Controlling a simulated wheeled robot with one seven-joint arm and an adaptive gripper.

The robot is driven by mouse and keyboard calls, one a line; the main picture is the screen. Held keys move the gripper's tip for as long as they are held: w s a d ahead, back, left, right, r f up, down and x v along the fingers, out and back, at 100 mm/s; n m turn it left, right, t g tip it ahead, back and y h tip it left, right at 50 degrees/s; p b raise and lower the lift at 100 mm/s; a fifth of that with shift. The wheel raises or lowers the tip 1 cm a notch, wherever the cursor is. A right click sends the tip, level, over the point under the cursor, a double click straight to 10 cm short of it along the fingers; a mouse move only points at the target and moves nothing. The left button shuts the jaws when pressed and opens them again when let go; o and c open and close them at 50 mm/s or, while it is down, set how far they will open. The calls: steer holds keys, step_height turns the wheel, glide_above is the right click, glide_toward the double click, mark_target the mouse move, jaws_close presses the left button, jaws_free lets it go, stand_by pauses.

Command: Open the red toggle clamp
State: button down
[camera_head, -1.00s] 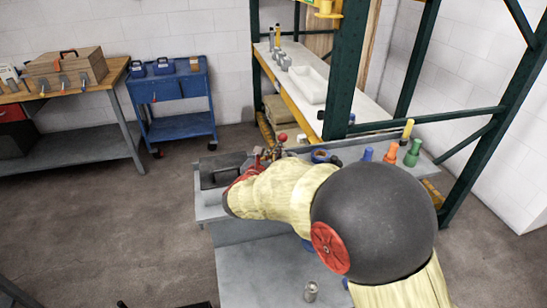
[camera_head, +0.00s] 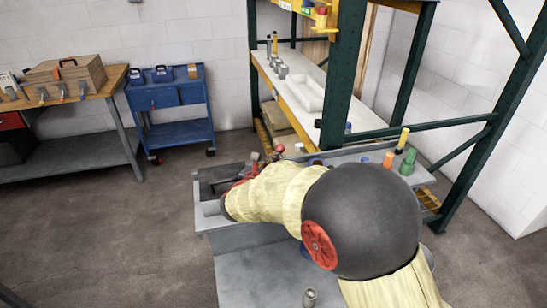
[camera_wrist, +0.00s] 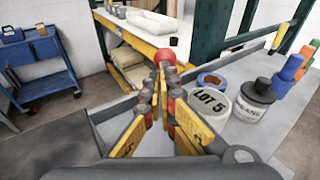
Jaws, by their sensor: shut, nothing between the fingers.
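The red ball knob of the toggle clamp (camera_wrist: 165,57) shows in the wrist view just beyond my fingertips. In the head view the knob (camera_head: 280,148) stands at the back edge of the grey worktop. The rest of the clamp is mostly hidden behind my fingers and arm. My gripper (camera_wrist: 160,78) has yellow finger pads and points at the knob. Its fingertips come together with nothing between them, close in front of or just below the knob. I cannot tell whether they touch it. In the head view my gripper (camera_head: 258,165) is partly hidden by my forearm.
A white "LOT 5" container (camera_wrist: 208,103) and a black-capped jar (camera_wrist: 254,98) stand close right of my fingers. Orange (camera_head: 388,160) and green (camera_head: 408,162) bottles stand farther right. A dark box (camera_head: 215,180) lies left. A green rack post (camera_head: 343,75) rises behind.

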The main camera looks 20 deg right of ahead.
steer(key=shift+w+r+n+g+p, duration=0.3)
steer(key=shift+w+r+g+p, duration=0.15)
steer(key=shift+p, duration=1.75)
steer(key=w+r+n+g+y+p, duration=0.1)
steer(key=w+g+p, duration=0.4)
steer(key=p, duration=2.3)
steer(key=shift+w+r+n+g+y, duration=0.35)
steer(key=shift+r+n+g, duration=0.25)
steer(key=shift+n, duration=0.2)
steer(key=shift+r, duration=0.1)
steer(key=shift+r+p, duration=0.6)
steer(key=shift+r, duration=0.1)
